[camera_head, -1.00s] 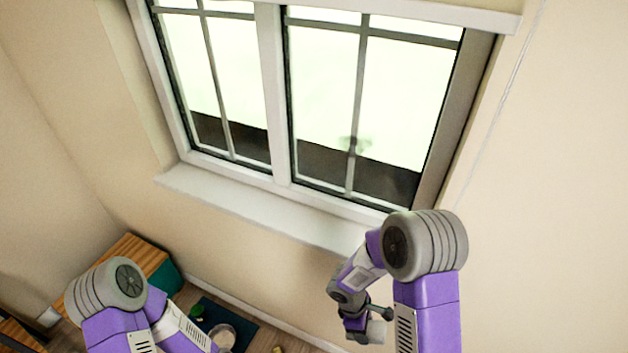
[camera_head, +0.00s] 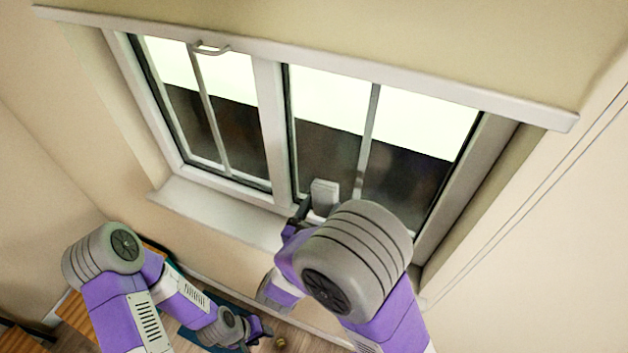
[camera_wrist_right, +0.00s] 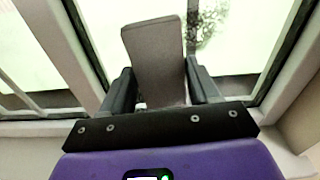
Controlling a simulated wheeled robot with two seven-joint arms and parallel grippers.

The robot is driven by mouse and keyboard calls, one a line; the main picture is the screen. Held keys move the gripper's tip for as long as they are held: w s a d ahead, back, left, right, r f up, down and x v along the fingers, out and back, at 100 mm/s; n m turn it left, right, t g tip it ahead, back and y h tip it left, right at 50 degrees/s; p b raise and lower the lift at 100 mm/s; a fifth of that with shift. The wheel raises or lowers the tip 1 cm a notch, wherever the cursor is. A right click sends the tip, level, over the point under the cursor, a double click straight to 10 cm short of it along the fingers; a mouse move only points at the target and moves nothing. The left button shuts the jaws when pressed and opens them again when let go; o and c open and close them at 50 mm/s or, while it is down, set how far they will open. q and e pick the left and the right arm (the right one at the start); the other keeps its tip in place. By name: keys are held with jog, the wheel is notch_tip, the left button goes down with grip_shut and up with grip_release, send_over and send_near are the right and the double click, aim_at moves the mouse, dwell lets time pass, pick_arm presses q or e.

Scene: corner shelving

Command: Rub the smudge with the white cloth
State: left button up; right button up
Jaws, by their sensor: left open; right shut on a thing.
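The white cloth (camera_head: 324,194) shows as a small pale block at the lower part of the right window pane. In the right wrist view the cloth (camera_wrist_right: 153,45) looks grey-brown and stands upright between the fingers. My right gripper (camera_wrist_right: 158,75) is shut on it; in the head view my arm mostly hides this gripper. A speckled grey-green patch, apparently the smudge (camera_wrist_right: 211,24), shows on the glass just right of the cloth. I cannot tell whether the cloth touches the glass. My left gripper (camera_head: 258,332) is open and empty, low near the floor.
The white window sill (camera_head: 215,213) runs below the panes. A vertical glazing bar (camera_head: 369,130) crosses the right pane, and the thick frame post (camera_head: 270,120) stands left of it. A wooden-topped unit stands low at left.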

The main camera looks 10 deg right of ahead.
jog(key=shift+w+r, duration=0.1)
jog(key=shift+w, duration=0.05)
jog(key=shift+s+d+r, duration=0.15)
jog(key=shift+s+r, duration=0.05)
jog(key=shift+s, duration=0.2)
jog(key=shift+s+d+r, duration=0.15)
jog(key=shift+d, duration=0.05)
jog(key=shift+w+d, duration=0.3)
jog(key=shift+x, duration=1.25)
jog(key=shift+w, duration=0.4)
jog(key=shift+w+d, duration=0.15)
jog(key=shift+d, duration=0.1)
jog(key=shift+w+d, duration=0.1)
jog(key=shift+w, duration=0.2)
pick_arm(q)
jog(key=shift+s+r, duration=0.2)
jog(key=shift+s, duration=0.3)
